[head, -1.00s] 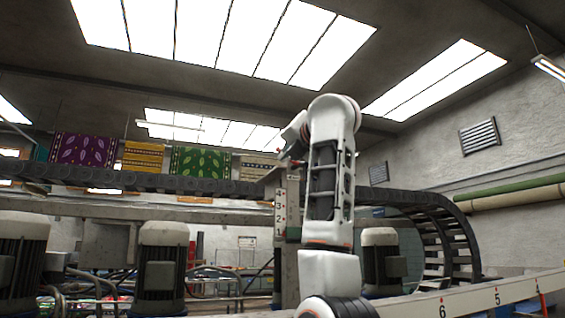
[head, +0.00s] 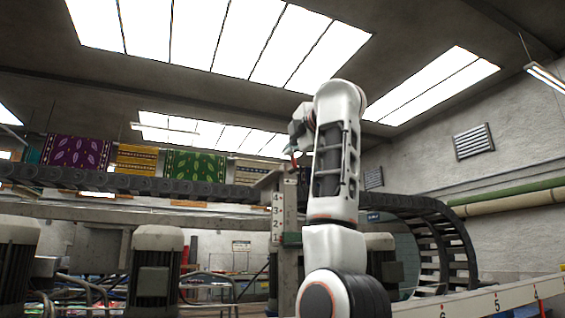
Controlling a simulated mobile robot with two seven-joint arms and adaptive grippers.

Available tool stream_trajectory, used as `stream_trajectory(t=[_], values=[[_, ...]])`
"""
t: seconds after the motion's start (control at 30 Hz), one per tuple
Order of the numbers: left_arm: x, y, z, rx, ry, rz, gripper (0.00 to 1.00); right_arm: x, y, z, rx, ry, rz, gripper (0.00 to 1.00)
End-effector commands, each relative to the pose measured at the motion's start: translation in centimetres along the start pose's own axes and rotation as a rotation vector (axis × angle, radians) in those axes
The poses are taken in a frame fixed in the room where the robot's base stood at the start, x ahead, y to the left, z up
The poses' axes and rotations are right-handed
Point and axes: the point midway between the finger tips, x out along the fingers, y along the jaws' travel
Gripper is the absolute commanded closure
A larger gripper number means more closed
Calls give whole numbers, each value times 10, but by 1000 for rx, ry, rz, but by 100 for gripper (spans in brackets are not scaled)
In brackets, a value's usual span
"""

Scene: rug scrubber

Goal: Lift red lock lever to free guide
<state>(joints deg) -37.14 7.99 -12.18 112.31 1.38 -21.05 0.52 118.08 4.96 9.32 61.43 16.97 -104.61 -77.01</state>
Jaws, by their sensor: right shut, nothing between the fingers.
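A grey upright post with a numbered scale (head: 277,218) stands left of my right arm. A small red part (head: 293,157), apparently the lock lever, shows just above the post's top. My right arm rises from the bottom and bends over to the left. My right gripper (head: 294,149) is small and partly hidden at the end of the wrist, right at the red part. It looks shut; I cannot tell whether it touches the red part. The guide is not clearly distinguishable. My left gripper is out of view.
A dark cable chain (head: 140,183) runs across behind and curves down at the right. Motors (head: 155,265) stand at the lower left. A pale numbered rail (head: 478,305) crosses the lower right. Patterned rugs (head: 195,163) hang at the back. Space above the arm is open.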

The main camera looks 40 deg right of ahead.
Motion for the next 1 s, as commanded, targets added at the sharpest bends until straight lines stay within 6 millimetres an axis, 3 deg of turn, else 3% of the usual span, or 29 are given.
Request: stream_trajectory(t=[1.0], values=[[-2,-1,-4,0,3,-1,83,5,3,0,-8,0,0,100]])
